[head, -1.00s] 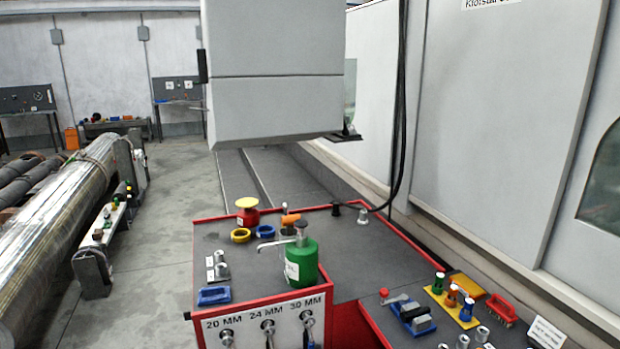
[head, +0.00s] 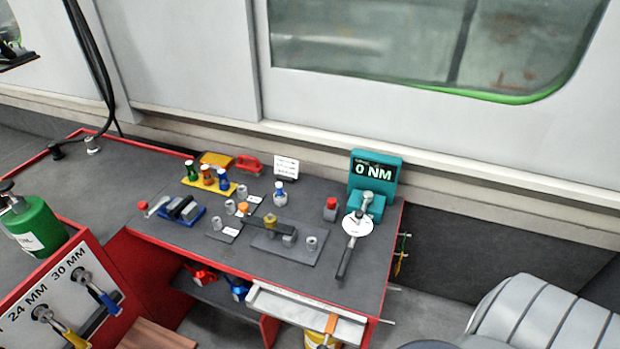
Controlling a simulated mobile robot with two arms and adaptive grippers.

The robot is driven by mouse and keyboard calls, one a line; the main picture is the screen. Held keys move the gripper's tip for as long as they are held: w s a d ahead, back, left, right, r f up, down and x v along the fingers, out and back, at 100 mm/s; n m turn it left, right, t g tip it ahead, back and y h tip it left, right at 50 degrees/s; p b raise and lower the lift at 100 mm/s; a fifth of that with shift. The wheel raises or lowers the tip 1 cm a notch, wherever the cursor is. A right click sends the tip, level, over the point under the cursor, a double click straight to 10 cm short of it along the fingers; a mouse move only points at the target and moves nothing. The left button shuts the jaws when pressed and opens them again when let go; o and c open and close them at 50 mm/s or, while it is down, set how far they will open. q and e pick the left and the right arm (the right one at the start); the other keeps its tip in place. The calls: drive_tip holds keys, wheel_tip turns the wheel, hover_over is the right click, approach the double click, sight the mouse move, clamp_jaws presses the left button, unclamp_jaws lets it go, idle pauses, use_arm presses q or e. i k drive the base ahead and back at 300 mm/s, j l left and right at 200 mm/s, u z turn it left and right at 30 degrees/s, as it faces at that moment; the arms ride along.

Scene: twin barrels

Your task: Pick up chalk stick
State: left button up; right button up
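I cannot make out a chalk stick in the head view; any small stick among the tools is too small to tell. The dark grey workbench (head: 170,241) with red edges carries many small tools. Neither of my grippers is in view.
A green bottle (head: 32,226) stands at the left. A teal torque display (head: 375,171) reads 0 NM at the bench's back right, with a white round dial (head: 357,223) before it. A blue vise (head: 181,210) and yellow bottle rack (head: 208,184) sit further left. A light tray (head: 305,308) is at the front.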

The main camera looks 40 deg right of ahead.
sight(280, 192)
drive_tip(key=i+z, duration=0.1)
drive_tip(key=z, duration=0.9)
